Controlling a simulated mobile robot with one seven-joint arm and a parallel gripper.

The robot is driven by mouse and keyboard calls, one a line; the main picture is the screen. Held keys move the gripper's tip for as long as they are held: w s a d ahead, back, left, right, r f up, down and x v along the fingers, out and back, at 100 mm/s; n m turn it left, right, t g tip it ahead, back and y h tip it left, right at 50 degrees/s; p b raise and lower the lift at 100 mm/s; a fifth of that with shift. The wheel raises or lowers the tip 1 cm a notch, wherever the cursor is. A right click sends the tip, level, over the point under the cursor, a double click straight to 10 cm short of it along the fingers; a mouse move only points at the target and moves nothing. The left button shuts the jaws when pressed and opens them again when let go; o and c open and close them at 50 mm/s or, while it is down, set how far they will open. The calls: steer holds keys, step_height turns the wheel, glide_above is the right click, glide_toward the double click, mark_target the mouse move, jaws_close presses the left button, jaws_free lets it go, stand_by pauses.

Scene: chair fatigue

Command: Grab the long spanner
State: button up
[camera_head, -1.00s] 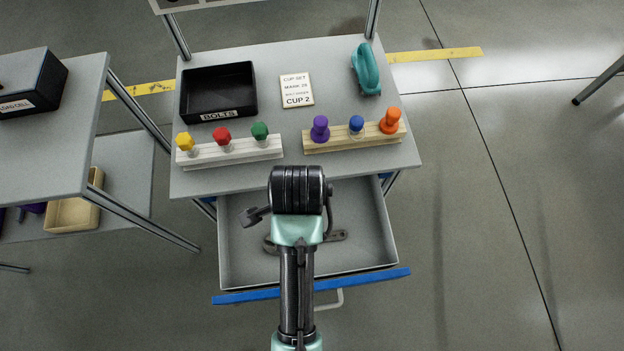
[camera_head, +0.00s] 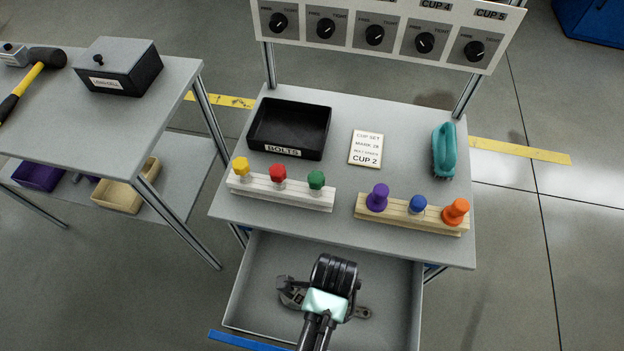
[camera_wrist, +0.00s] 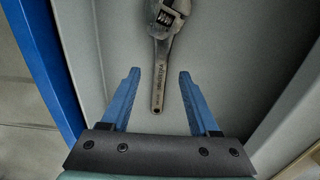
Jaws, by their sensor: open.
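A grey metal adjustable spanner (camera_head: 290,291) lies in the open drawer (camera_head: 262,268). In the head view my arm hides its middle; its jaw end shows on the left and its handle end on the right. In the wrist view the spanner (camera_wrist: 164,50) lies lengthwise, jaw end at the top edge, handle pointing toward my gripper. My gripper (camera_wrist: 158,73) is open, with its blue fingers on either side of the handle in the picture. I see no contact; the height gap is hard to judge. The fingertips are hidden in the head view.
Drawer walls surround the spanner, with the blue drawer front (camera_head: 245,341) nearest. Above is a tabletop (camera_head: 345,210) with a bolts tray (camera_head: 291,129), two peg racks, a card (camera_head: 366,148) and a teal object (camera_head: 444,150). Another table (camera_head: 165,130) stands left.

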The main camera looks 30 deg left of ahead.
step_height(320, 180, down, 3)
steer(key=shift+a+f+b, duration=0.15)
steer(key=shift+b, duration=0.15)
steer(key=shift+c, duration=0.4)
jaws_close()
steer(key=shift+w, duration=0.1)
